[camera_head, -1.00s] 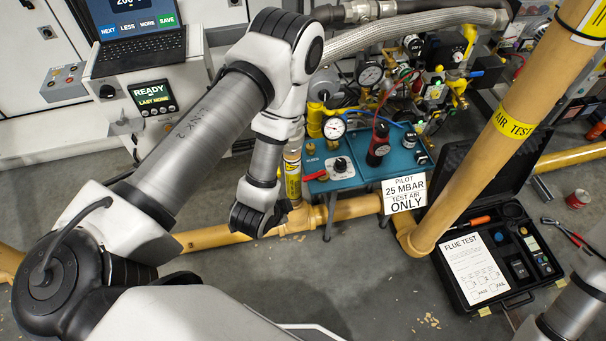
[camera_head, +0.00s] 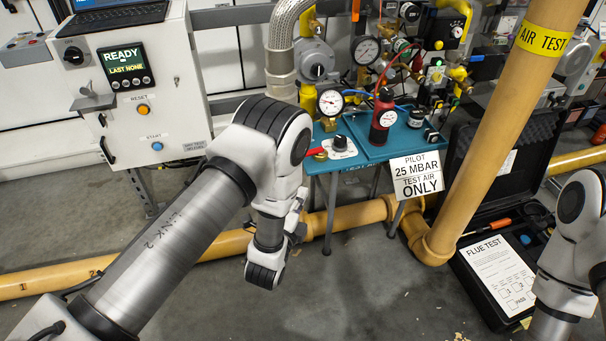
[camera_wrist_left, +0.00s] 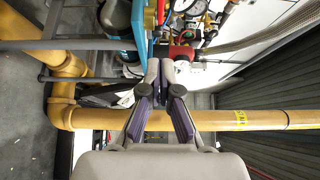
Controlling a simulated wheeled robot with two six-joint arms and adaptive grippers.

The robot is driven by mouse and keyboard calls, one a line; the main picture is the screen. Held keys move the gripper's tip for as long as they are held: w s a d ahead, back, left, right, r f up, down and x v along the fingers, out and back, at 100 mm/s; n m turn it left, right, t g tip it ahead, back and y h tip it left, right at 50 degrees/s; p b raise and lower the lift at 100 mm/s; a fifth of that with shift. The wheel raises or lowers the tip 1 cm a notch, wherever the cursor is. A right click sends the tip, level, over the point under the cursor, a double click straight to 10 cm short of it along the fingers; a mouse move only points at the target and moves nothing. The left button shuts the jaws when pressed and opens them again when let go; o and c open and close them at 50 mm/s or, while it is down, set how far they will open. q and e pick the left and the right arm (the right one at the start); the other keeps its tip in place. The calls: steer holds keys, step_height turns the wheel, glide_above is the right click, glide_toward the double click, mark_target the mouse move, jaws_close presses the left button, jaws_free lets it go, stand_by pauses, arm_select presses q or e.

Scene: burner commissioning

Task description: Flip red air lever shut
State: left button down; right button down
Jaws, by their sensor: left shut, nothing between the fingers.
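The red lever (camera_head: 316,151) sticks out at the left front corner of the teal bench (camera_head: 372,150), beside a black knob on a white plate. My left gripper (camera_head: 299,203) is below and left of the lever, partly hidden by my own wrist. In the left wrist view its fingers (camera_wrist_left: 160,69) are together and empty. A red part (camera_wrist_left: 182,52) shows just beyond the fingertips there; I cannot tell whether it is the lever. Contact is not visible. My right arm is at the right edge, its gripper outside the picture.
A pressure gauge (camera_head: 330,102) and a red cylinder (camera_head: 382,118) stand on the bench. A "25 MBAR" sign (camera_head: 416,176) hangs at its front. A tan upright pipe (camera_head: 490,130) and an open flue test case (camera_head: 480,300) are to the right. A control cabinet (camera_head: 150,110) stands left.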

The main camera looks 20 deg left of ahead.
arm_select(q)
steer(key=b, duration=0.3)
glide_toward(312, 155)
steer(key=w+d, duration=0.2)
steer(key=w, duration=0.1)
steer(key=shift+w+f, duration=0.15)
steer(key=shift+w+a+b, duration=0.45)
steer(key=shift+w+a, duration=0.45)
steer(key=shift+a, duration=0.05)
steer(key=shift+w+a+r, duration=0.2)
steer(key=shift+w+a, duration=0.05)
steer(key=shift+w+a+r+p, duration=0.15)
steer(key=shift+w+a+p, duration=0.25)
steer(key=shift+w+a, duration=0.4)
steer(key=shift+s+a, duration=0.1)
steer(key=shift+s, duration=0.05)
